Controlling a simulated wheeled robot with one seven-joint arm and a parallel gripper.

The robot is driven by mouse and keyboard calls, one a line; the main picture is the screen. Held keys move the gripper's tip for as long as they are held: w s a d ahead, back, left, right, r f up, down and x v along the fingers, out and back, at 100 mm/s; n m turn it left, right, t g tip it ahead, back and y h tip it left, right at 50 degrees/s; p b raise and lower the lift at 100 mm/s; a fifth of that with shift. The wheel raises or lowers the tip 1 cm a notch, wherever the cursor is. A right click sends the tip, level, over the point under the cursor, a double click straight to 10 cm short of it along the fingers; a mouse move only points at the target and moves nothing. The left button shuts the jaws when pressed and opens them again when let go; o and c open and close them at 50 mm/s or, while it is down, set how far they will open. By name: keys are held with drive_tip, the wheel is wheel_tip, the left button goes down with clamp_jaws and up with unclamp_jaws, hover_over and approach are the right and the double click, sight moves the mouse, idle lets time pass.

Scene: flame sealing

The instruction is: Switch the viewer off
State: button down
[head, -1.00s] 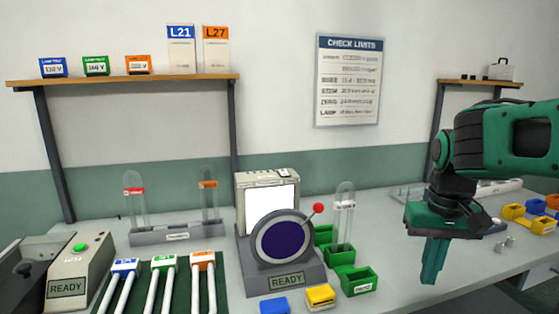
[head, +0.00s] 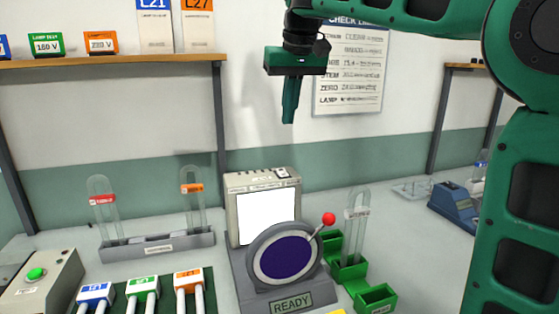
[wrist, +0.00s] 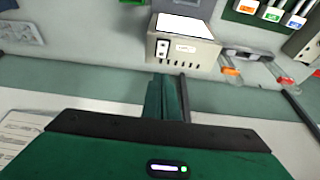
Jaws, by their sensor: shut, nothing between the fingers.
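The viewer (head: 232,207) is a beige box with a bright white lit screen (head: 266,217), standing on the bench in the middle of the head view. A small dark rocker switch (head: 283,172) sits on its top right; it also shows in the wrist view (wrist: 162,48). A round dark purple disc (head: 284,259) with a red-knobbed lever (head: 329,219) stands in front of the screen, above a READY sign. My gripper (head: 289,121) is shut and empty, pointing down high above the viewer, apart from it. In the wrist view the fingers (wrist: 168,88) point toward the viewer's switch side.
Glass tubes stand in a grey rack (head: 160,247) left of the viewer. Green bins (head: 375,298) and another glass tube (head: 356,217) stand close on its right. A shelf (head: 110,60) is at the left on the wall. The air directly above the viewer is clear.

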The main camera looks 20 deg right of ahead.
sight(281, 170)
drive_tip(key=x, duration=1.4)
drive_tip(key=shift+s+f, duration=0.1)
drive_tip(key=shift+s, duration=0.3)
drive_tip(key=shift+a, duration=0.1)
drive_tip(key=shift+w+d+f, duration=0.1)
drive_tip(key=shift+d, duration=0.1)
drive_tip(key=shift+a+f, duration=0.1)
drive_tip(key=shift+a, duration=0.25)
drive_tip(key=shift+d, duration=0.1)
